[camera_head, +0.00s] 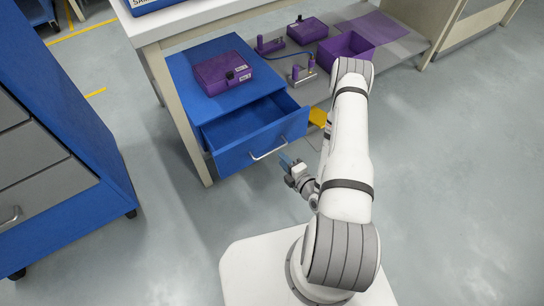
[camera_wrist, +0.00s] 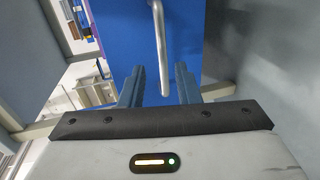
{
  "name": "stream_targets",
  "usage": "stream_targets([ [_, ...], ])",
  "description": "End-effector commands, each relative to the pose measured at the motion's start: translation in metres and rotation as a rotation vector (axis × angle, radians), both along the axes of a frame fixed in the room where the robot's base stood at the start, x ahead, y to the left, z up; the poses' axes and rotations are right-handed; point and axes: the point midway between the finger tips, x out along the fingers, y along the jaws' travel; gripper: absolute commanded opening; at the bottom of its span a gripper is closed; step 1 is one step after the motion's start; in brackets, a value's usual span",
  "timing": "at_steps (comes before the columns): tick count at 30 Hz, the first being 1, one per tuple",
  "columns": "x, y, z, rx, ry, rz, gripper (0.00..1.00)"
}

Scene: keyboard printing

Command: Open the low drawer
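The blue drawer (camera_head: 255,136) under the white table stands pulled out of its blue housing, and the part of its inside that I can see looks empty. Its silver bar handle (camera_head: 269,149) is on the front panel. In the wrist view the handle (camera_wrist: 158,40) runs up the picture against the blue front (camera_wrist: 187,38). My gripper (camera_head: 287,161) is close to the drawer front, near the handle's right end. In the wrist view my gripper (camera_wrist: 160,73) is open, with the handle's near end appearing between its two blue fingers. I cannot tell whether they touch it.
A purple box (camera_head: 222,72) lies on the drawer housing. More purple items, including an open bin (camera_head: 345,50), stand on the grey lower shelf. A table leg (camera_head: 190,130) is left of the drawer. A blue cabinet with grey drawers (camera_head: 45,165) stands at left. Floor in front is clear.

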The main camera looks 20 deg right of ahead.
Motion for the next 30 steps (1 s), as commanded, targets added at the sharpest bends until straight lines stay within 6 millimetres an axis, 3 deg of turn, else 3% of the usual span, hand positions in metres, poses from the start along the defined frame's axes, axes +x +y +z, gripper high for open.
stream_targets([
  [5,0.003,0.003,-0.007,-0.005,-0.022,-0.004,0.3],
  [18,0.06,0.022,-0.02,-0.004,-0.02,-0.003,0.3],
  [30,0.068,0.023,-0.02,-0.002,-0.019,-0.008,0.29],
])
